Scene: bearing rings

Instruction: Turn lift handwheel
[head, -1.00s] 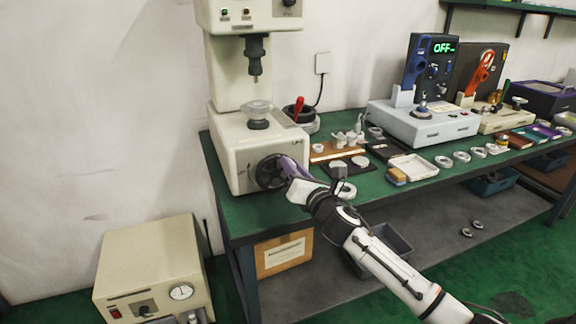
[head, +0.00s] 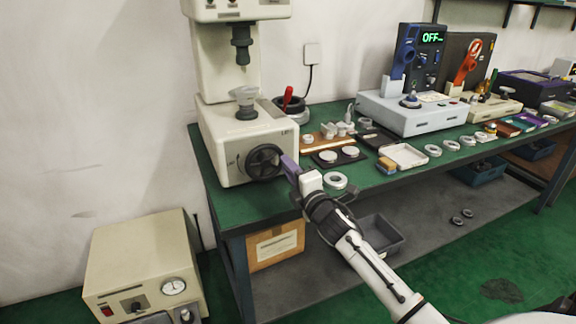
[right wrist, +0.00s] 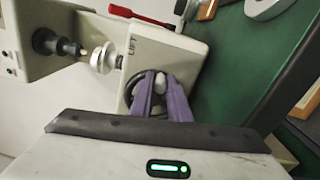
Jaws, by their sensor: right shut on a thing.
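The black lift handwheel (head: 264,161) is on the front of the beige press (head: 222,160), at the left end of the green bench. My right gripper (head: 287,168) is at the wheel's right rim, with the arm reaching up from the lower right. In the right wrist view, its purple fingers (right wrist: 160,98) are shut on the wheel's light grey grip knob (right wrist: 160,84). Part of the dark wheel rim (right wrist: 132,86) shows behind the fingers. The "LIFT" lettering (right wrist: 132,46) is on the press face above it. My left gripper is out of view.
A red-handled tool (head: 288,97) lies beside the press. Metal rings (head: 335,180) and a white tray (head: 403,155) lie to the right on the bench. A beige box with a gauge (head: 145,265) stands on the floor at left. A grey bin (head: 376,235) is under the bench.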

